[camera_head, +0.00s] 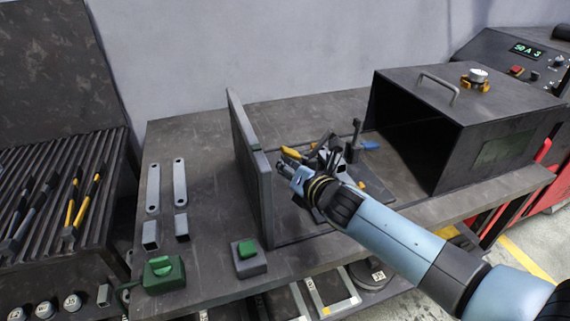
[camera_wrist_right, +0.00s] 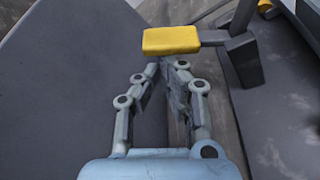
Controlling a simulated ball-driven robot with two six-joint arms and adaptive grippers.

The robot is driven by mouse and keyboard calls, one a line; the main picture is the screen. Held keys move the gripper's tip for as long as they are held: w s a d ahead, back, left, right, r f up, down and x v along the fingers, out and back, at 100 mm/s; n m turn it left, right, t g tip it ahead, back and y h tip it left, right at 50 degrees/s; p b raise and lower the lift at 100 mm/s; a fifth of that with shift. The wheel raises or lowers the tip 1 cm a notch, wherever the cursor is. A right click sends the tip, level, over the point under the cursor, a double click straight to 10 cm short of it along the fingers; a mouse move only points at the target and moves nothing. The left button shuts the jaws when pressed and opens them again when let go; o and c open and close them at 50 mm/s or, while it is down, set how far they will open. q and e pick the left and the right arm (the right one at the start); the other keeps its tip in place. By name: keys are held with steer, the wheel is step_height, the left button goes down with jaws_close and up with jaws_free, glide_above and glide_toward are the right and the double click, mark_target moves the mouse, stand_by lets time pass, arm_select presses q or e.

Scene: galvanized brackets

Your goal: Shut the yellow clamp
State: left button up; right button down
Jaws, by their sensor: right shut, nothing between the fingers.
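The yellow clamp shows in the head view as a yellow handle (camera_head: 291,153) just left of my right gripper (camera_head: 312,163). In the right wrist view its yellow grip (camera_wrist_right: 172,40) lies across the picture just beyond my fingertips (camera_wrist_right: 166,66), on a dark lever that runs right to a dark post. My right gripper is shut and empty, with its fingertips at or very near the grip's near edge; I cannot tell if they touch. My arm and gripper hide much of the clamp and the work under it. My left gripper is out of view.
An upright dark panel (camera_head: 250,165) stands left of the clamp. A blue-handled clamp (camera_head: 370,145) is to the right, before an open dark box (camera_head: 470,125).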

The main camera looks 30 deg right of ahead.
mark_target(284, 147)
steer(key=r+m, duration=0.1)
steer(key=d+r+m+t+y, duration=0.1)
steer(key=m, duration=0.1)
steer(key=shift+s+d+r+m, duration=0.15)
steer(key=shift+r+m, duration=0.15)
steer(key=shift+s+d+r+m+t+y+b, duration=0.1)
steer(key=shift+d+r+m+t+y+b, duration=0.3)
steer(key=shift+m, duration=0.4)
steer(key=shift+s+d+r+m+t+y+b, duration=0.15)
steer(key=shift+d+r+m+t+b, duration=0.05)
steer(key=shift+d+r+m+b, duration=0.4)
steer(key=shift+s+d+r+m+t+y+b, duration=0.2)
steer(key=shift+d+r+m+b, duration=0.15)
steer(key=shift+d+m+b, duration=0.35)
steer(key=shift+a, duration=0.1)
